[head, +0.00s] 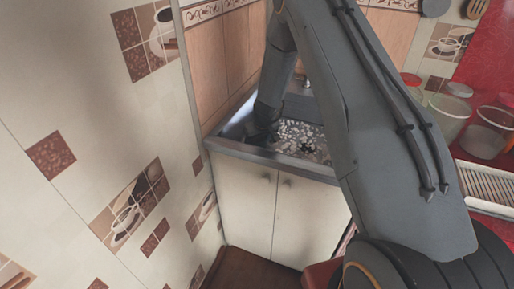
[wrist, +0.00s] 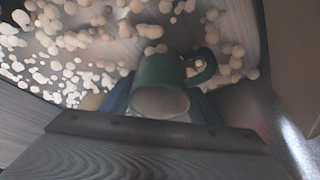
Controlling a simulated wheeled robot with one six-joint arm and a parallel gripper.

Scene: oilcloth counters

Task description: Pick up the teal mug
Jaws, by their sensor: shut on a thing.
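The teal mug (wrist: 158,72) is in the middle of the wrist view. Its pale opening faces the camera and its handle points to the upper right. My gripper (wrist: 162,98) is shut on it, with a bluish finger showing at each side of the mug. In the head view the end of my arm reaches down into the sink (head: 232,128). The mug cannot be made out there, behind my arm and the sink's rim.
Pale round blobs, like foam, cover much of the surface behind the mug. A tiled wall (head: 90,130) stands close on the left. Lidded jars (head: 447,112) and a white dish rack (head: 488,186) stand on the right. Cabinet doors (head: 275,205) are below the sink.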

